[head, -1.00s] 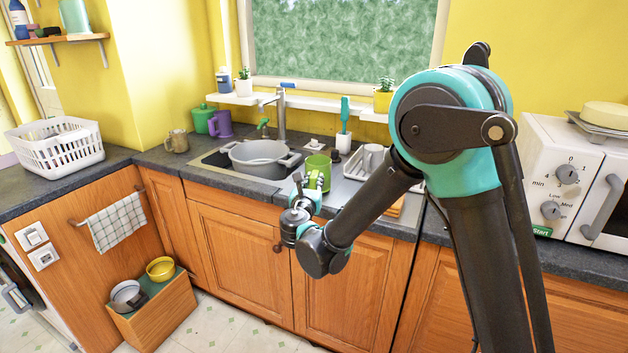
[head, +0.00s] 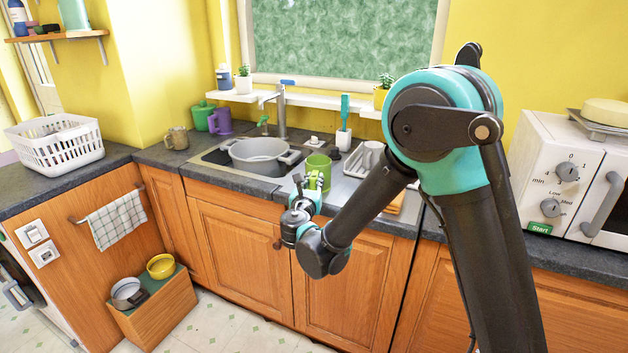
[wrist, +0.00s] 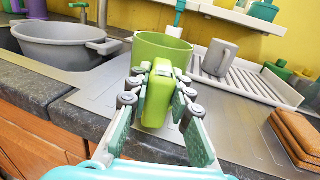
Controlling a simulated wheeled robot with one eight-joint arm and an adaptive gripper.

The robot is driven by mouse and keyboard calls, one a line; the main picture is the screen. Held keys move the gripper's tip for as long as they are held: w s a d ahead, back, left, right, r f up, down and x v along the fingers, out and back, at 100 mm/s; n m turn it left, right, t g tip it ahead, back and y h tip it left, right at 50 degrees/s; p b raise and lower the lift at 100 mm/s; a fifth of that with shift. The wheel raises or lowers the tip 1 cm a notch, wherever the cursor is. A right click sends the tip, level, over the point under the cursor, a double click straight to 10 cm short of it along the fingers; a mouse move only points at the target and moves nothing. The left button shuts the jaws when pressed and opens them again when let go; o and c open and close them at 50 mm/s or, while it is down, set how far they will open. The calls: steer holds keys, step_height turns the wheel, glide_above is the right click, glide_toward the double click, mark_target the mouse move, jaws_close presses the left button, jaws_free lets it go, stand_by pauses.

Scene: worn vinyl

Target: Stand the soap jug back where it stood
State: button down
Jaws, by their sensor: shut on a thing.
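The soap jug is a lime-green, open-topped jug (head: 318,164) at the metal drainboard, right of the sink. In the wrist view the jug (wrist: 165,48) is upright, with its block-like handle toward me. My gripper (head: 309,187) reaches it from the front; in the wrist view my gripper (wrist: 157,95) is shut on the handle, one finger on each side. The handle and fingers hide the lower part of the jug, so I cannot tell whether its base touches the drainboard (wrist: 105,95).
A grey pot (wrist: 65,42) stands in the sink to the left. A white dish rack (wrist: 245,85) with a grey mug (wrist: 219,58) is close on the right. Brown boards (wrist: 297,138) lie front right. Bare drainboard shows between the jug and the boards.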

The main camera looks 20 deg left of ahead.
steer(key=shift+f, duration=0.1)
steer(key=c, duration=1.3)
jaws_free()
steer(key=shift+s, duration=0.1)
steer(key=shift+s+d, duration=0.25)
steer(key=shift+s, duration=1)
steer(key=shift+s+d, duration=0.2)
steer(key=shift+s, duration=1.1)
steer(key=shift+s+d, duration=0.25)
steer(key=shift+s, duration=1)
steer(key=s+d, duration=0.2)
steer(key=s, duration=1)
steer(key=shift+d, duration=0.1)
